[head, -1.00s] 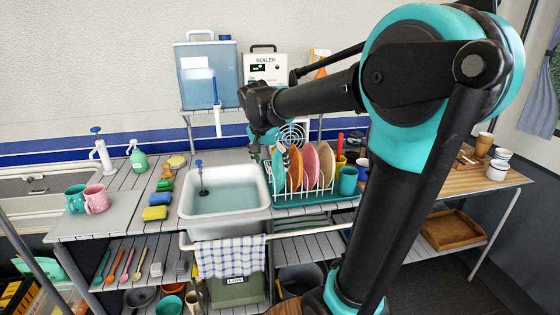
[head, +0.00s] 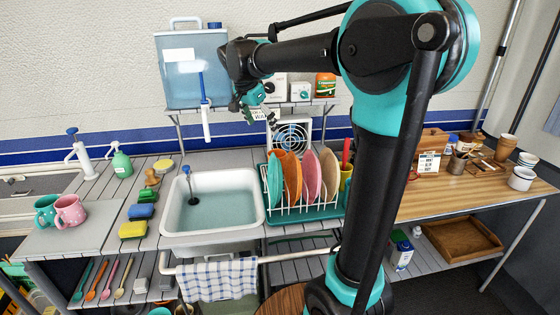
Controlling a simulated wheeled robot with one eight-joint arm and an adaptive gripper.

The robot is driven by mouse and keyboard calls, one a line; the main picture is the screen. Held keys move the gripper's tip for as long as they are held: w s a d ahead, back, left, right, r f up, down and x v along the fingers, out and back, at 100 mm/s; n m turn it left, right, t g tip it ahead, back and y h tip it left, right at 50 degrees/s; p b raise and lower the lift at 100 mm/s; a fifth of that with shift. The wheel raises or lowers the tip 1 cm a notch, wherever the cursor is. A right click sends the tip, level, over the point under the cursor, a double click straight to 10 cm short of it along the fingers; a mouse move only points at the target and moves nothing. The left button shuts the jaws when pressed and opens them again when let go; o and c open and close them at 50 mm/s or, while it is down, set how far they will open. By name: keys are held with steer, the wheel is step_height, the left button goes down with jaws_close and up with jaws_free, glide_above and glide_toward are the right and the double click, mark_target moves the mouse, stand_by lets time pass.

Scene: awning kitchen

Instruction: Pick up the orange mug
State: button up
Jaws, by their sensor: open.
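I cannot make out an orange mug in the head view. A teal mug (head: 46,209) and a pink mug (head: 69,211) stand side by side on the left counter. Brown cups (head: 505,145) stand on the wooden counter at the far right. Part of the counter right of the dish rack is hidden behind my arm. My gripper (head: 246,115) is open and empty, in the air in front of the wall, above the far edge of the sink.
A white sink (head: 172,222) holds water. A teal dish rack (head: 335,212) with several coloured plates stands right of it. Sponges (head: 133,230) and a brush lie left of it. A blue water tank (head: 187,90) stands on the back shelf. A towel (head: 216,280) hangs on the front rail.

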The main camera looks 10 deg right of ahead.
glide_toward(281, 154)
steer(key=f, duration=0.1)
steer(key=s+a+f, duration=0.1)
steer(key=s+f, duration=0.1)
steer(key=shift+a+f, duration=0.25)
steer(key=shift+d+x, duration=0.2)
steer(key=shift+x, duration=2.5)
steer(key=shift+w+r, duration=0.15)
steer(key=shift+r, duration=0.05)
steer(key=c, duration=1.4)
